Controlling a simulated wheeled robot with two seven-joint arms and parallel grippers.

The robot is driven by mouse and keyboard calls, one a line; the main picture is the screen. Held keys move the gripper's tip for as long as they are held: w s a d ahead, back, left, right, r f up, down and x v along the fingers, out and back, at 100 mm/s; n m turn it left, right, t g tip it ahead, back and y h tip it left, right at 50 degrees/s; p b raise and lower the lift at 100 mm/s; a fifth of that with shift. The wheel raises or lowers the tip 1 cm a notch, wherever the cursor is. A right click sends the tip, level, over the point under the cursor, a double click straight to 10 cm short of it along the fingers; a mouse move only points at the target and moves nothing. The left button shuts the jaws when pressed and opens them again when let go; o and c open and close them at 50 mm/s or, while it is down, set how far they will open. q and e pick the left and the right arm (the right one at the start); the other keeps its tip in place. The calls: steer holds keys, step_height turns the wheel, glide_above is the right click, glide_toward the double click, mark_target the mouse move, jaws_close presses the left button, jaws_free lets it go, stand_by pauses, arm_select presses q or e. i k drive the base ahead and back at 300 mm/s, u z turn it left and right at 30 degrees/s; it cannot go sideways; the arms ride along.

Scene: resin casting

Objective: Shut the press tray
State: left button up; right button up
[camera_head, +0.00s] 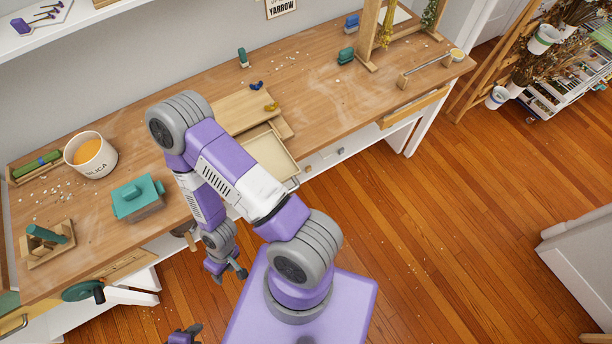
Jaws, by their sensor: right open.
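The press tray (274,158) is a shallow pale wooden tray at the bench's front edge, slid partly out from a flat wooden press body (245,108). A small handle (293,184) shows at its front corner. My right arm crosses in front and hides the tray's left part and part of the press. My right gripper (230,275) hangs low in front of the bench, below and to the left of the tray, apart from it. It is open and empty. A part of my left gripper (186,336) shows at the bottom edge; its jaws are not clear.
On the bench (310,95), a teal-lidded box (138,198), a tub of orange material (90,155) and a wooden stand (47,243) are at left. Small blue (256,85) and yellow (272,106) pieces lie by the press. Floor (440,220) at right is clear.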

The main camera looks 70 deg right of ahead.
mark_target(269, 151)
steer(key=z, duration=4.2)
steer(key=k, duration=0.65)
steer(key=u, duration=1.4)
steer(key=i, duration=0.5)
steer(key=z, duration=0.6)
steer(key=k, duration=0.4)
steer(key=u, duration=0.2)
steer(key=i, duration=0.1)
steer(key=u, duration=0.1)
